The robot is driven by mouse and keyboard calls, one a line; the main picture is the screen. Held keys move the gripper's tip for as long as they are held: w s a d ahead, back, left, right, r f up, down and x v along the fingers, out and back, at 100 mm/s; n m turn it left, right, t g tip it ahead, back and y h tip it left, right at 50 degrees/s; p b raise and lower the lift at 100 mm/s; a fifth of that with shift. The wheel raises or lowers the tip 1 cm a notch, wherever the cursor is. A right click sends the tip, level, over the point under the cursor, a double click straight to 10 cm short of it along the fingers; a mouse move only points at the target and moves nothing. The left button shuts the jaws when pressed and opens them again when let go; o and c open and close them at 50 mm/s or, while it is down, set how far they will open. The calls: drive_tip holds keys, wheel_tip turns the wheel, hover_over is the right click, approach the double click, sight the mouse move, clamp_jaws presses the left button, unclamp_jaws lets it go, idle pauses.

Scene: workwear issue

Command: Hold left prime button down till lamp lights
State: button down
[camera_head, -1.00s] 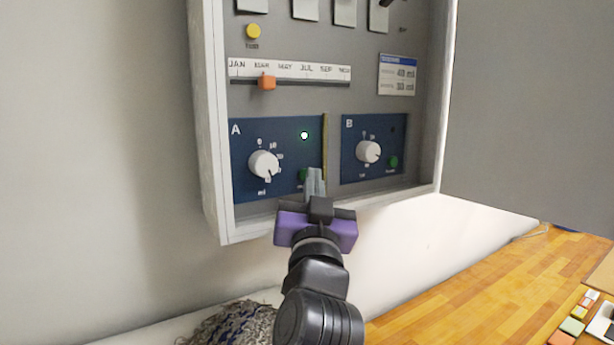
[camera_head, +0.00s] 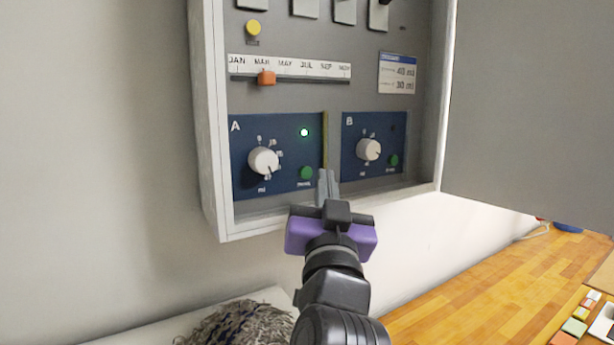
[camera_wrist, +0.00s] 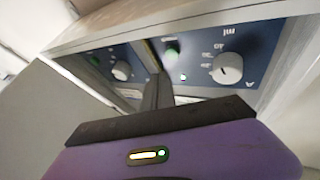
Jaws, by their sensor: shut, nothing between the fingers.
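The left prime button (camera_head: 306,172) is green and sits at the lower right of blue panel A (camera_head: 285,185); it also shows in the wrist view (camera_wrist: 172,52). The lamp (camera_head: 304,132) above it glows bright, and it shows as a small bright spot in the wrist view (camera_wrist: 183,77). My gripper (camera_head: 327,186) is shut and empty. Its fingertips are to the right of and slightly below the button, apart from it in the head view. The wrist view also shows the closed fingers (camera_wrist: 158,90), off to one side of the button.
Panel B (camera_head: 352,180) with its own green button (camera_head: 393,160) and white dial (camera_head: 368,149) is to the right. Dial A (camera_head: 263,160) is left of the button. A month slider (camera_head: 266,78) is above. The cabinet door (camera_head: 530,110) stands open at right.

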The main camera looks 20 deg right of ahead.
drive_tip(key=shift+s+d+b, duration=0.15)
drive_tip(key=shift+s+b, duration=0.05)
drive_tip(key=shift+s, duration=0.55)
drive_tip(key=shift+s+d+b, duration=0.1)
drive_tip(key=shift+s+b, duration=0.05)
drive_tip(key=shift+s, duration=0.6)
